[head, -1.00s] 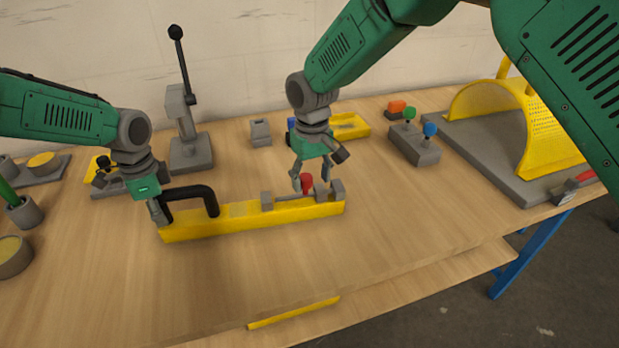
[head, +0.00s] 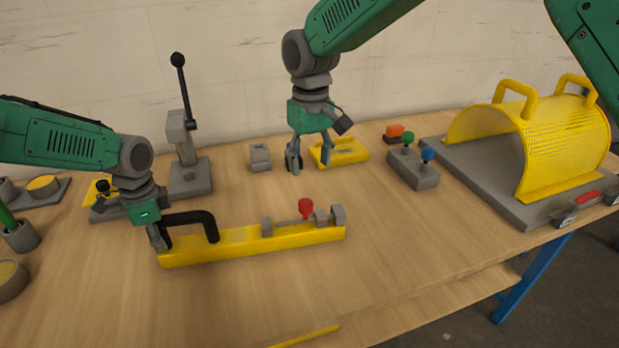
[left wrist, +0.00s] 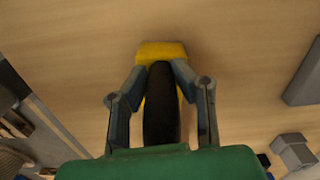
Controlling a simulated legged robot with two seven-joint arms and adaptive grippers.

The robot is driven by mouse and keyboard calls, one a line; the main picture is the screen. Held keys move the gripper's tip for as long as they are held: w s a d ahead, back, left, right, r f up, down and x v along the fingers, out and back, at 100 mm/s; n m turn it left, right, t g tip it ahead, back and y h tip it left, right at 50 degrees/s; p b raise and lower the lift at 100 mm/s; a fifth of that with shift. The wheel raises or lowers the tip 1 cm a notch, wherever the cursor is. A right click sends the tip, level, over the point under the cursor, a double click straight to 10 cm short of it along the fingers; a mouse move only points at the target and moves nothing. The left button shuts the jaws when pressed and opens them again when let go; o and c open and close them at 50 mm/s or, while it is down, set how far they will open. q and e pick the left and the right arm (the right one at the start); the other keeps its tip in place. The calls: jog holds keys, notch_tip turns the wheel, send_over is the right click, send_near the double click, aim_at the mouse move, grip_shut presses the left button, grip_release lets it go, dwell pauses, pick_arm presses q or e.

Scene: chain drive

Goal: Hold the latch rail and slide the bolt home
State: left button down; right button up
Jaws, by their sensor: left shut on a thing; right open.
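The yellow latch rail (head: 240,245) lies on the table, with a black handle (head: 190,218) at its left end. Grey guide blocks hold the grey bolt (head: 287,226) near its right end. The bolt's red knob (head: 306,208) stands up close to the rightmost blocks. My left gripper (head: 160,240) is shut on the black handle; in the left wrist view its fingers flank the handle (left wrist: 160,105), with the yellow rail end (left wrist: 160,50) beyond. My right gripper (head: 311,160) is open and empty, raised above and behind the rail, clear of the knob.
A lever stand (head: 190,175), a small grey block (head: 260,157) and a yellow tray (head: 340,152) are behind the rail. A button box (head: 413,168) and a yellow guard (head: 560,140) stand to the right.

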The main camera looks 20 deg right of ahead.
pick_arm(q)
jog(key=shift+r, duration=0.1)
pick_arm(e)
jog(key=shift+r, duration=0.3)
pick_arm(q)
jog(key=c, duration=1.3)
grip_release()
jog(key=shift+o, duration=0.2)
